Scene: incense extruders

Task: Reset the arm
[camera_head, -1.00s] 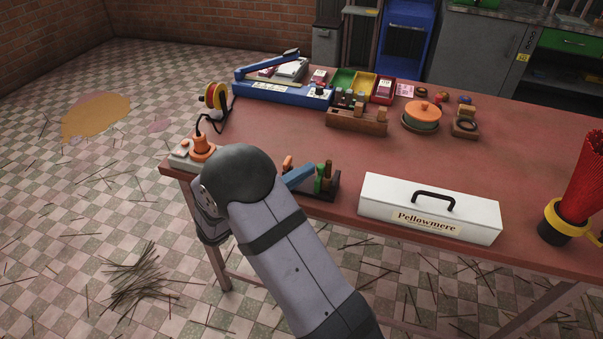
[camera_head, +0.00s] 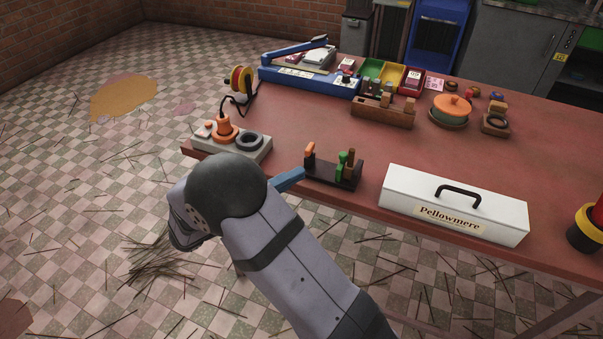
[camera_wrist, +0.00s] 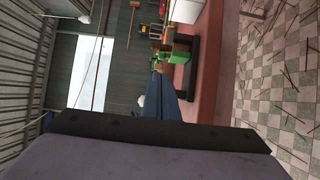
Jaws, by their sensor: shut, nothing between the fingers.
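My gripper (camera_head: 300,174) shows in the head view as a slim blue tip past the rounded grey end of my arm, partly hidden by it. The tip is at the table's front edge, just left of a small dark rack (camera_head: 322,172) with orange, green and brown pieces; I cannot tell whether it touches it. In the wrist view the blue fingers (camera_wrist: 157,80) lie together and hold nothing. That view is tilted sideways.
A power strip (camera_head: 260,152) with an orange plug stands at the table's left corner. A white Pellowmere box (camera_head: 400,190) is right of the rack. A blue-based device (camera_head: 320,84), trays and a lidded pot (camera_head: 450,106) stand further back. The table (camera_head: 540,180) is clear at centre right.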

